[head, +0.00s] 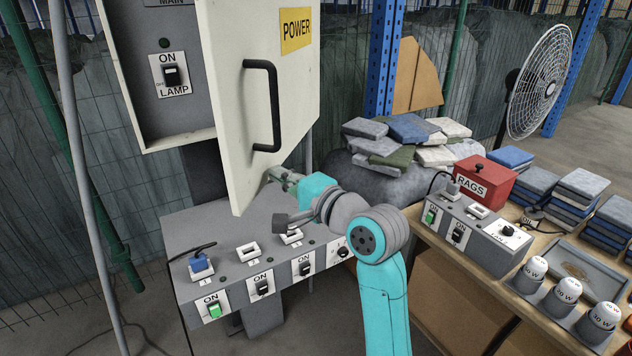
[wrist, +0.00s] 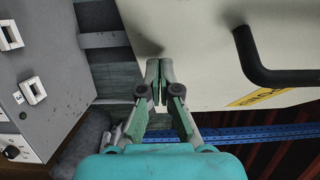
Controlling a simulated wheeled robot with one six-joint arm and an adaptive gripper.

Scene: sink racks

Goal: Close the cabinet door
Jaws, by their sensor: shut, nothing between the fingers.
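The white cabinet door (head: 238,130) stands open, swung out to the right of the grey cabinet (head: 125,75). Its outer face carries a black handle (head: 274,105) and a yellow POWER label (head: 296,30). My gripper (head: 272,176) is shut and empty near the door's lower edge, below the handle. In the wrist view, my fingertips (wrist: 158,68) are together and overlap the pale door (wrist: 185,45) near its edge, with the handle (wrist: 265,60) to their right. I cannot tell whether they touch the door.
A grey switch box (head: 235,262) with sockets and switches lies below the door. At right, a wooden bench (head: 455,250) holds a second switch box (head: 470,235), a red RAGS box (head: 484,180), folded cloths and bulbs. A fan (head: 540,82) stands behind. A blue post (head: 383,60) rises behind the cloths.

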